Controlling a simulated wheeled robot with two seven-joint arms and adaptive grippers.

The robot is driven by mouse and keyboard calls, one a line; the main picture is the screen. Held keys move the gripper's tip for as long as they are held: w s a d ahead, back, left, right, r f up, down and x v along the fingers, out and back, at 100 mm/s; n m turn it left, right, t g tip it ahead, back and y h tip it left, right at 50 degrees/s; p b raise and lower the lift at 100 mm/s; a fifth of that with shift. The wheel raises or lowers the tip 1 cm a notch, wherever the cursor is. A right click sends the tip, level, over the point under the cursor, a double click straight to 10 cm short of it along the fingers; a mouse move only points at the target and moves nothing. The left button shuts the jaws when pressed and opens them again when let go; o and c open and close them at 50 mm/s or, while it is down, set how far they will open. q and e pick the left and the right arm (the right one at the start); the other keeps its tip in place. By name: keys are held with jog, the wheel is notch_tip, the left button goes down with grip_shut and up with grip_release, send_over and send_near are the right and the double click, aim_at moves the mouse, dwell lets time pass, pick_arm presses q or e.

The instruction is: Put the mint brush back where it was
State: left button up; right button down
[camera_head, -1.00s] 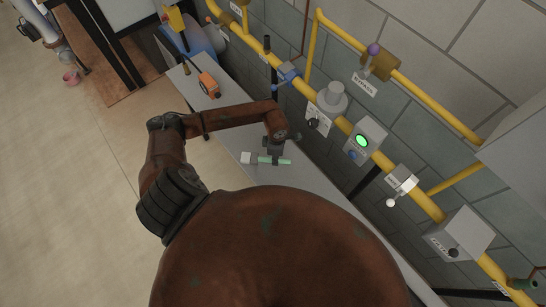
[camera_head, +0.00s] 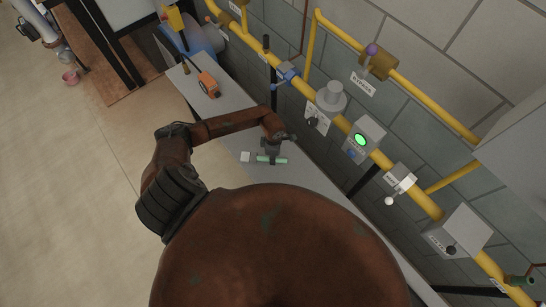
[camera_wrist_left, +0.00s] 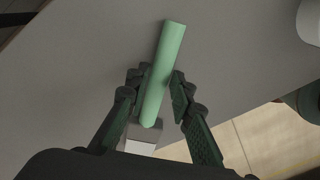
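The mint brush (camera_head: 281,161) is a straight pale-green bar with a whitish block (camera_head: 245,157) at its left end, over the grey bench (camera_head: 224,98) in the head view. My left gripper (camera_head: 272,159) comes down on the middle of the bar. In the left wrist view the bar (camera_wrist_left: 166,55) runs lengthwise between the two dark fingers (camera_wrist_left: 162,76), which are close against its sides. The grey-white block shows below, partly hidden by the gripper. Whether the brush touches the bench is hard to tell. My right gripper is not in view.
An orange device (camera_head: 208,84) sits farther up the bench. Behind the bench runs a yellow pipe (camera_head: 301,85) with valves, a green-lit box (camera_head: 364,138) and a white-knobbed lever (camera_head: 389,201). The bench between the orange device and the brush is clear.

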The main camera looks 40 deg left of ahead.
pick_arm(q)
jog(key=shift+o, duration=1.4)
jog(key=shift+r, duration=0.3)
notch_tip(320, 180, up, 12)
jog(key=b, duration=0.1)
jog(key=shift+f, duration=0.25)
